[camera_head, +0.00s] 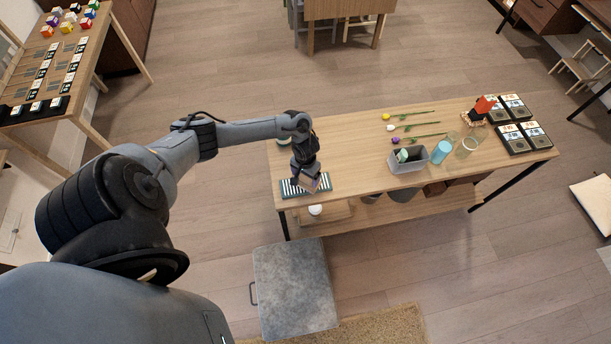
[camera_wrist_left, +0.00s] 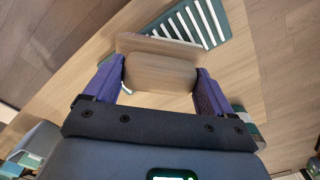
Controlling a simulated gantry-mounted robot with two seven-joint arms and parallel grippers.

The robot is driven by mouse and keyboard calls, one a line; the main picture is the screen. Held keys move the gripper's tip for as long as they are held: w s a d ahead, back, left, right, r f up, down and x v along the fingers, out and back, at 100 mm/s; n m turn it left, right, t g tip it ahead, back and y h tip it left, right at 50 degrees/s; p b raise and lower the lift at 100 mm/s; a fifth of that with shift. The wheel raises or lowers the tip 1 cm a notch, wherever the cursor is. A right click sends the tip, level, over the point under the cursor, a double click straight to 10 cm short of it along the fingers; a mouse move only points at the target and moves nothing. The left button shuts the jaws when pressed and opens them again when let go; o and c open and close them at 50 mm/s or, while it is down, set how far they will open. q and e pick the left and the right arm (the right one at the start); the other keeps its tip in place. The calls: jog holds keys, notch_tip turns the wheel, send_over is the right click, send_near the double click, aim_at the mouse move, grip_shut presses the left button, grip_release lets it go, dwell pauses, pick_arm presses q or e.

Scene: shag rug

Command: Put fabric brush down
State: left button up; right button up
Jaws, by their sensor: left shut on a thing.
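The fabric brush, a block of pale wood, shows between my fingers in the left wrist view (camera_wrist_left: 160,73). In the head view it is a small brown shape (camera_head: 319,185) under the gripper. My left gripper (camera_head: 308,178) is shut on it, with a purple finger on each side. It is at the left end of the wooden table (camera_head: 350,150), over or beside a teal tray with white and dark stripes (camera_head: 291,188), also in the left wrist view (camera_wrist_left: 205,25). I cannot tell whether the brush touches the tray. My right gripper is not in view.
To the right on the table are flowers (camera_head: 410,126), a grey bin (camera_head: 407,164), a blue cup (camera_head: 440,152), a clear glass (camera_head: 466,147) and dark boxes (camera_head: 513,140). The table's middle is largely clear. A grey cushioned stool (camera_head: 293,288) stands in front.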

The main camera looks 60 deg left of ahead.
pick_arm(q)
jog(key=shift+f, duration=0.2)
jog(key=o, duration=1.1)
